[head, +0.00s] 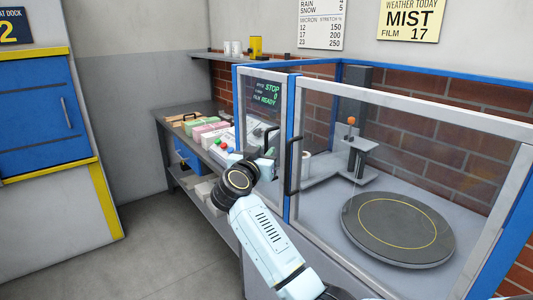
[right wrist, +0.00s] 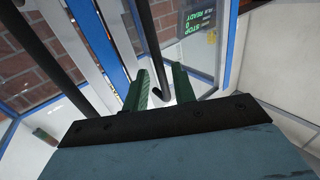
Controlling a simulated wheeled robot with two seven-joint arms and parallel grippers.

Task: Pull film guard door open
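The film guard (head: 415,112) is a clear enclosure with pale grey and blue frames around a round grey turntable (head: 398,228). Its front has two clear panels, both looking closed. A black bar handle (head: 293,167) stands on the right panel; another black handle (head: 266,136) is on the left panel, partly behind my gripper. My right gripper (head: 265,162) is at the left handle. In the right wrist view its green fingers (right wrist: 160,78) are spread, with a black handle (right wrist: 150,40) showing between them. I cannot tell whether they touch it. My left gripper is out of view.
A grey bench (head: 172,118) with colored bundles stands left of the guard. A shelf (head: 270,57) with cups is above it. A blue and yellow cabinet (head: 35,110) is at far left. The floor (head: 150,250) between is clear.

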